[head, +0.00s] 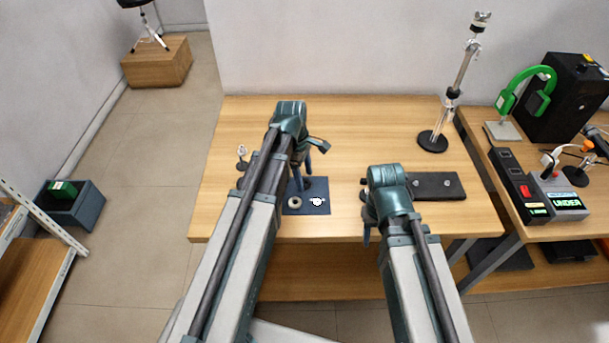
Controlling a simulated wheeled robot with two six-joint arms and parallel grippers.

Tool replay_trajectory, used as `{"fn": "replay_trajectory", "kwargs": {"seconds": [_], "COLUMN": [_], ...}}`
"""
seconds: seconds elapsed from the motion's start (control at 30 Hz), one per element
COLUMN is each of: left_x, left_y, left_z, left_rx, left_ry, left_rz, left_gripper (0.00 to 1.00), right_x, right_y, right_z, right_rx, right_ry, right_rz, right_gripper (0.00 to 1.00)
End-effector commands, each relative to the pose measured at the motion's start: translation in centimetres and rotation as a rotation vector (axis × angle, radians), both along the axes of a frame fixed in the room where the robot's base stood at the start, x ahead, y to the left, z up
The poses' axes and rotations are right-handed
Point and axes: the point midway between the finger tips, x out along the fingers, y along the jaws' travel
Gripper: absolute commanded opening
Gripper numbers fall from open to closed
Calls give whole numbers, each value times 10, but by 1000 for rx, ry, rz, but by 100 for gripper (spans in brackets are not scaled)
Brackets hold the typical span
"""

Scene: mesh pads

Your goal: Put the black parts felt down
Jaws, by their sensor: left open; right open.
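A flat black felt (432,192) lies on the wooden table, to the right of my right gripper. A couple of small light parts rest on it, and my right arm hides its left end. A dark blue mat (322,188) lies left of it, with a ring (295,202) and a small white part (317,202) on it. My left gripper (303,175) is open over the back of the blue mat and seems empty. My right gripper (367,215) is open between the mat and the felt. Its fingers are partly hidden by the wrist.
A metal stand with a round black base (433,142) rises at the back right of the table. A small metal piece (242,158) stands left of my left arm. A side table at right holds a green clamp (508,100) and boxes. The table's back middle is clear.

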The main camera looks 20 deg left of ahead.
Motion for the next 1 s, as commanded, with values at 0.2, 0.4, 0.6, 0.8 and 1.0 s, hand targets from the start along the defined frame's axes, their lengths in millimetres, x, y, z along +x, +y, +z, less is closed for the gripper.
{"fn": "replay_trajectory", "kwargs": {"seconds": [0.2,0.4,0.6,0.8,1.0], "left_x": [0,1,2,2,0], "left_y": [4,9,13,16,15], "left_z": [34,65,95,111,110], "left_rx": [0,0,0,0,2], "left_ry": [0,0,0,0,0], "left_rz": [1,0,0,0,-15], "left_gripper": [72,72,72,72,72], "right_x": [0,0,0,0,0], "right_y": [0,0,0,0,0], "right_z": [34,65,95,111,110], "right_rx": [0,0,0,0,0], "right_ry": [0,0,0,0,0], "right_rz": [0,0,0,1,1], "right_gripper": [50,50,50,50,50]}}
